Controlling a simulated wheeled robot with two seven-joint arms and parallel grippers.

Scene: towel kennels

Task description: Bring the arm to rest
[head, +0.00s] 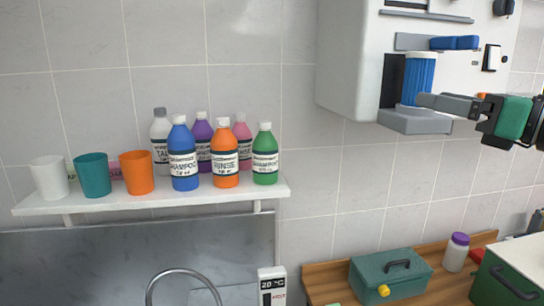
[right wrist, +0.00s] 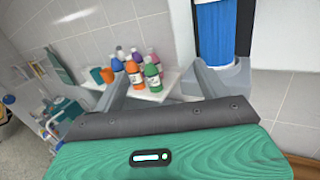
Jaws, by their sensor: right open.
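My right gripper (head: 424,101) reaches in from the right in the head view, beside the lower part of a blue ribbed cylinder (head: 418,76). In the right wrist view its two fingers stand apart with nothing held between them (right wrist: 163,74). The blue cylinder (right wrist: 212,30) stands upright on the grey ledge (right wrist: 238,76) of the white wall unit, beyond the right finger. I cannot tell whether the finger touches it. My left gripper is in neither view.
A white shelf (head: 240,191) holds several labelled bottles and three cups. The white wall unit (head: 350,60) hangs close to my right gripper. Below are a green box (head: 400,283), a purple-capped jar (head: 456,254) and a curved tap (head: 185,273). The tiled wall between is bare.

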